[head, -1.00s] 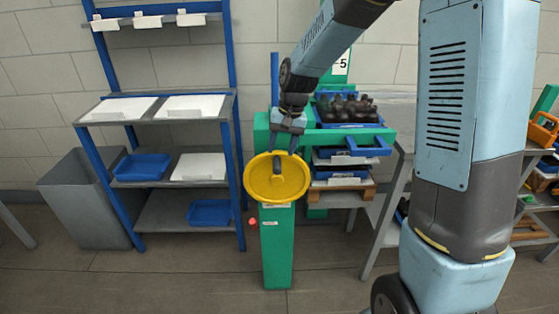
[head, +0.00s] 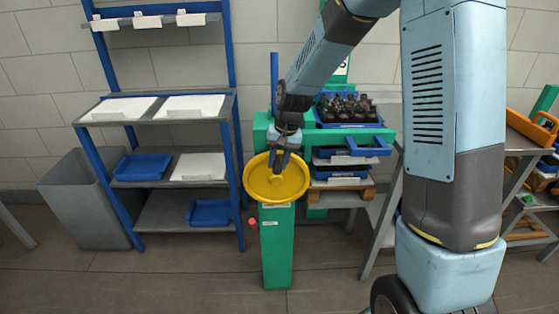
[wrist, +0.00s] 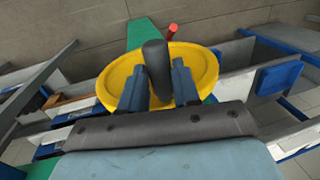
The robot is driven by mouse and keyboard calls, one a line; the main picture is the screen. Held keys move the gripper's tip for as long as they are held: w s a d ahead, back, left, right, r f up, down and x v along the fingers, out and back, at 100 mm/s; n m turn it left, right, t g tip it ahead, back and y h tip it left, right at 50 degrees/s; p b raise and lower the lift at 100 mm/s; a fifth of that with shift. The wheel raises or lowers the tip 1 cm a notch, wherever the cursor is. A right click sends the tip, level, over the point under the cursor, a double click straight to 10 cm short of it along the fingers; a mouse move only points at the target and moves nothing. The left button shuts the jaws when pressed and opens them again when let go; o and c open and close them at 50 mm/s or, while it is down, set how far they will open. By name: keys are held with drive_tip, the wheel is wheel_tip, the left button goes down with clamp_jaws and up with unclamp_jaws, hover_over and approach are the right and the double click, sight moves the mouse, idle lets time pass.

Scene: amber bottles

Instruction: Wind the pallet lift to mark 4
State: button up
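The yellow handwheel (head: 297,184) sits on top of a green post (head: 277,250). Its dark crank knob (wrist: 155,62) stands up from the wheel, toward its left in the wrist view. Behind the wheel, the lift carries a wooden pallet (head: 350,186) with blue trays and a blue crate (head: 347,124) of dark bottles. A white scale plate (head: 343,64) is partly hidden by my arm; its mark is not readable.
A blue-framed shelf rack (head: 230,130) with white and blue trays stands at left, beside a grey bin (head: 75,205). A red knob (head: 252,221) juts from the post. Grey shelving (head: 384,210) stands at right. The floor in front is clear.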

clamp_jaws()
drive_tip(key=shift+d, duration=0.15)
drive_tip(key=shift+a, duration=0.25)
idle(0.4)
